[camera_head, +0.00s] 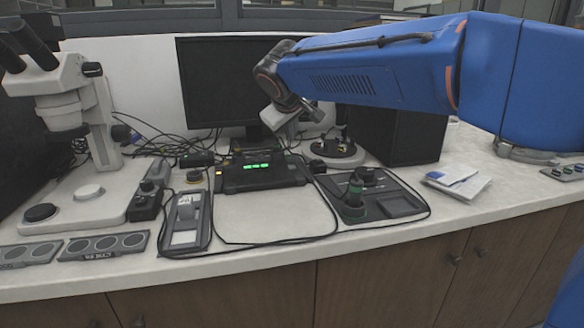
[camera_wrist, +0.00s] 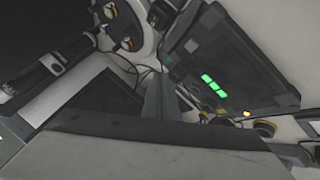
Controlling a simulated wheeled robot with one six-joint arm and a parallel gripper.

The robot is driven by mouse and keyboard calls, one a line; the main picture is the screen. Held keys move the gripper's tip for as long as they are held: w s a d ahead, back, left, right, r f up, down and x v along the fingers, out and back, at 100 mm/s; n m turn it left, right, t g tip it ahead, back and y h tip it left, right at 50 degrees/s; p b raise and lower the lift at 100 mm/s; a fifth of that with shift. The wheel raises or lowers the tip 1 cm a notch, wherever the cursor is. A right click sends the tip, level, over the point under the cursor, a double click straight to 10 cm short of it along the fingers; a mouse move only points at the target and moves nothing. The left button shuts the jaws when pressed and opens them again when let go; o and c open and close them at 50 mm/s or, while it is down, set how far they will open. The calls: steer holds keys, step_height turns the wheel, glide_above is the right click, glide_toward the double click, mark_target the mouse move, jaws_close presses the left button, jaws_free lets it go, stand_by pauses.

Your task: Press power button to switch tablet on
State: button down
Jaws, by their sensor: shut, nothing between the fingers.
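The tablet (camera_head: 290,178) is a dark device on the bench in the head view, with lit green bars (camera_head: 257,167) on its face. In the wrist view the tablet (camera_wrist: 235,60) lies at the upper right, its green bars lit and a small yellow light (camera_wrist: 247,114) near its edge. I cannot make out which part is the power button. My gripper (camera_head: 288,128) is above and behind the tablet in the head view, pointing down.
A microscope (camera_head: 75,105) stands at the left. A dark monitor (camera_head: 215,85) is behind the tablet, with cables around it. A round-based stand (camera_head: 335,157) and a black tray (camera_head: 400,195) are at the right. White papers (camera_head: 460,182) lie further right.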

glide_above(291, 170)
steer(key=shift+f, duration=3.3)
steer(key=shift+f, duration=0.15)
steer(key=shift+f, duration=0.3)
steer(key=shift+f, duration=0.35)
steer(key=shift+r, duration=0.1)
stand_by(0.3)
steer(key=shift+r, duration=0.7)
steer(key=shift+r, duration=0.1)
